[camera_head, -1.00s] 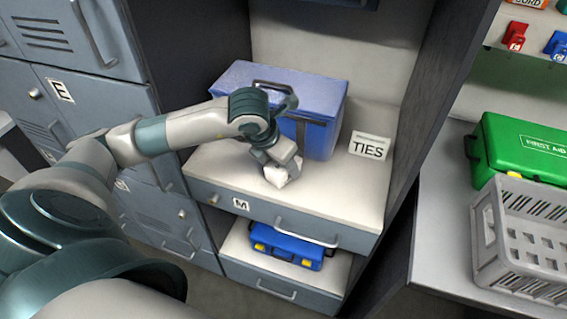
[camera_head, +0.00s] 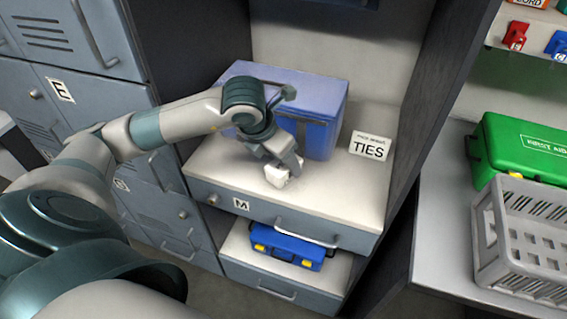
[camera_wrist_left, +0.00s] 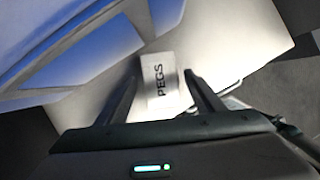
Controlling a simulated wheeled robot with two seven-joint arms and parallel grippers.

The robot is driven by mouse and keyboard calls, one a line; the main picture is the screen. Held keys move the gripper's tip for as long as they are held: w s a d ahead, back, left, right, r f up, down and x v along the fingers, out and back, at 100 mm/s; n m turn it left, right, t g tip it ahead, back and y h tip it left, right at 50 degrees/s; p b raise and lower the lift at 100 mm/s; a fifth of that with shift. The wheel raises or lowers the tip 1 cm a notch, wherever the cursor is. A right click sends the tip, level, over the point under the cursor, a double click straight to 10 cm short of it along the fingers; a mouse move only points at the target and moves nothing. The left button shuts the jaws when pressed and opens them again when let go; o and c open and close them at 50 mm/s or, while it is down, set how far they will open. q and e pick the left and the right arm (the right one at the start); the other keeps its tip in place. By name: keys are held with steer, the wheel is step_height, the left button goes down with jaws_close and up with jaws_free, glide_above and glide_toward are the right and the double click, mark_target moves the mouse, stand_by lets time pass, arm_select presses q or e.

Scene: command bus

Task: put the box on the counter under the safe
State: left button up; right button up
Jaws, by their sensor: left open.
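A small white block-like item marked PEGS (camera_wrist_left: 163,84) lies on the pale shelf top; it also shows in the head view (camera_head: 276,176). My left gripper (camera_head: 284,172) is low over the shelf at this item. In the left wrist view the two fingers of my left gripper (camera_wrist_left: 165,95) are apart, one on each side of the item, with a gap showing. A large blue box with a lid (camera_head: 318,100) stands behind, partly hidden by my arm. I cannot make out a safe. My right gripper is out of view.
A TIES sign (camera_head: 370,146) stands right of the blue box. Below the shelf is a drawer marked M (camera_head: 241,204) and a blue case (camera_head: 287,247). Dark panels wall the shelf. At right, a counter (camera_head: 437,215) holds a green first aid case (camera_head: 520,145) and grey crate (camera_head: 530,240).

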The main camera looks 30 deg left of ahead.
arm_select(q)
steer(key=b+v, duration=0.1)
steer(key=v, duration=0.7)
steer(key=shift+s+r, duration=0.1)
steer(key=shift+r, duration=0.1)
steer(key=shift+s+r, duration=0.2)
steer(key=shift+r, duration=0.25)
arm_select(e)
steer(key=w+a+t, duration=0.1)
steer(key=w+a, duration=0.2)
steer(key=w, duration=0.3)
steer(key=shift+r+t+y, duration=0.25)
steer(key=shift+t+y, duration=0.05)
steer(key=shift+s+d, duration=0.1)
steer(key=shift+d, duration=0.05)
